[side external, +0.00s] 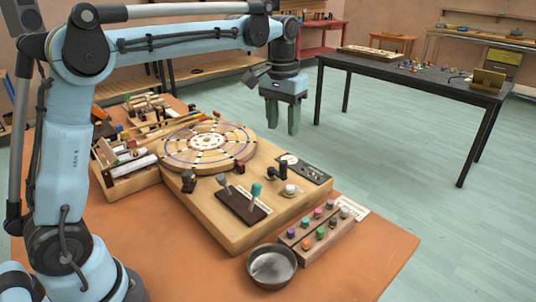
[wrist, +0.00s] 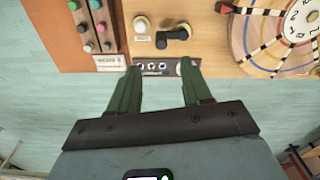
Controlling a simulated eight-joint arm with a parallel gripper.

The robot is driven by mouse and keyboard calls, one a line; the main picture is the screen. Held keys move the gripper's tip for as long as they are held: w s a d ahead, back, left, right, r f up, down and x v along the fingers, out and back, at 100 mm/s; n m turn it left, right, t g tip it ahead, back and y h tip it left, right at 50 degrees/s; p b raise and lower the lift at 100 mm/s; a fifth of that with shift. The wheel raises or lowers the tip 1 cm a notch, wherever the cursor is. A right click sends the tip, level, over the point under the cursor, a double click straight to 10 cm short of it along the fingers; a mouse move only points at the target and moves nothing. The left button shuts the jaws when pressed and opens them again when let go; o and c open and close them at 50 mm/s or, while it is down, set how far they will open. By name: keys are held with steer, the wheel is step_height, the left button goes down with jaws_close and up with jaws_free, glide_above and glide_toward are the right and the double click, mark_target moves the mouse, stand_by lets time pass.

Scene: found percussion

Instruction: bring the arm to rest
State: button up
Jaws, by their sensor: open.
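My gripper (side external: 283,128) hangs pointing down at the far side of the wooden board, raised above it, with its green fingers apart and nothing between them. In the wrist view my gripper (wrist: 160,70) shows two separated green fingers, with the small dark switch panel (wrist: 155,66) seen between and beyond their tips. The wooden board (side external: 222,232) carries a round segmented disc (side external: 208,142), a dark plate with two levers (side external: 242,205), a black handle (side external: 281,175) and a white knob (side external: 290,190).
A block of coloured pegs (side external: 320,232) and a metal bowl (side external: 272,266) sit near the front edge of the orange table (side external: 375,252). A wooden box of sticks (side external: 130,180) is at left. A dark table (side external: 415,75) stands behind. Open floor lies between the tables.

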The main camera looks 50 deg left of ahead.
steer(key=s+d+f+m+t, duration=0.1)
steer(key=s+f+t, duration=0.2)
steer(key=s, duration=0.5)
steer(key=s+d+f+m+t, duration=0.1)
steer(key=s+f+t, duration=0.2)
steer(key=s, duration=0.6)
steer(key=shift+d+f+t, duration=0.3)
steer(key=shift+d+t, duration=0.1)
stand_by(0.6)
